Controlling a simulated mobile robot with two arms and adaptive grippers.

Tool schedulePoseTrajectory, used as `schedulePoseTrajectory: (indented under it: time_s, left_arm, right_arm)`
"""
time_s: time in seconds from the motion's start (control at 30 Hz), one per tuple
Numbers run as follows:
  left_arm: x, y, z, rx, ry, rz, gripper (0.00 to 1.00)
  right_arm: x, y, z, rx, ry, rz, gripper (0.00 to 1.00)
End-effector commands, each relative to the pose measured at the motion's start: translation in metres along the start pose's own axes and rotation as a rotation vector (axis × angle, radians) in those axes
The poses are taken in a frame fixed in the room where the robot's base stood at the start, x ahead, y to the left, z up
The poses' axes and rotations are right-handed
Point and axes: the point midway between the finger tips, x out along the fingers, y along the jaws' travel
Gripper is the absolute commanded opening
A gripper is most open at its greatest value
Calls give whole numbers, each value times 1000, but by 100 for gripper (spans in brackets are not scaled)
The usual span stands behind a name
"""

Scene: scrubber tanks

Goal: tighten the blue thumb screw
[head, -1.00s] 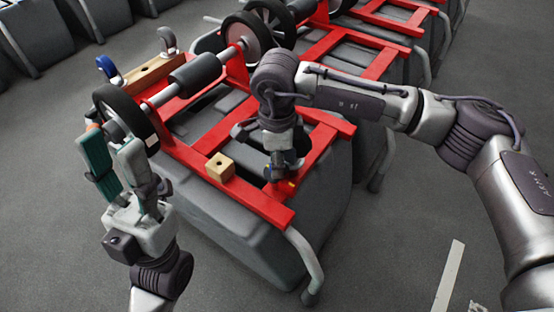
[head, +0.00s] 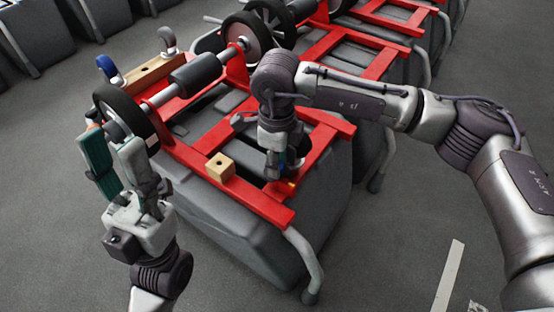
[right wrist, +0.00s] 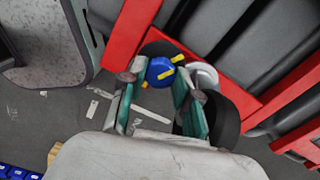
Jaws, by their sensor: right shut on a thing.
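The blue thumb screw (right wrist: 159,71) has yellow tabs and sits by the red frame (right wrist: 128,35) in the right wrist view. My right gripper (right wrist: 157,84) points down at it, with its two teal-padded fingers shut on the screw from either side. In the head view my right gripper (head: 277,171) is low at the near end of the red frame (head: 262,203) and mostly hides the screw. My left gripper (head: 112,142) is at the left, beside a black wheel (head: 124,113). Its fingers are apart with nothing visible between them.
A small wooden block (head: 220,167) with a hole stands on the red frame, left of my right gripper. A blue-handled clamp (head: 109,69) and a grey one (head: 167,41) stand at the far left on a wooden bar. A grey tank (head: 245,230) lies under the frame. Floor in front is clear.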

Motion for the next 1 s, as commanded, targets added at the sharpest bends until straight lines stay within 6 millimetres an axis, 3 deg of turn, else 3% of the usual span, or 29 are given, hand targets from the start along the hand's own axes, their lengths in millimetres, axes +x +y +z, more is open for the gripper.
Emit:
schedulePoseTrajectory:
  time_s: [0.2, 0.23, 0.27, 0.67, 0.77, 1.0]
  left_arm:
    - [1, 0, 0, 0, 0, 0, 40]
    - [1, 0, 0, 0, 0, 0, 40]
    - [1, 0, 0, 1, 0, 0, 40]
    - [2, -1, -1, 2, 3, -2, 40]
    - [1, 0, -1, 1, 2, -2, 40]
    - [0, 0, 0, 0, 1, -1, 40]
  right_arm:
    - [-6, -3, 2, 2, -11, -10, 0]
    - [-6, -3, 2, 2, -11, -10, 37]
    - [-6, -3, 2, 2, -11, -9, 42]
    - [-6, -2, 1, 0, -4, -5, 43]
    - [-18, -2, 1, 0, -5, -6, 43]
    - [-69, -2, 1, 0, -8, -8, 43]
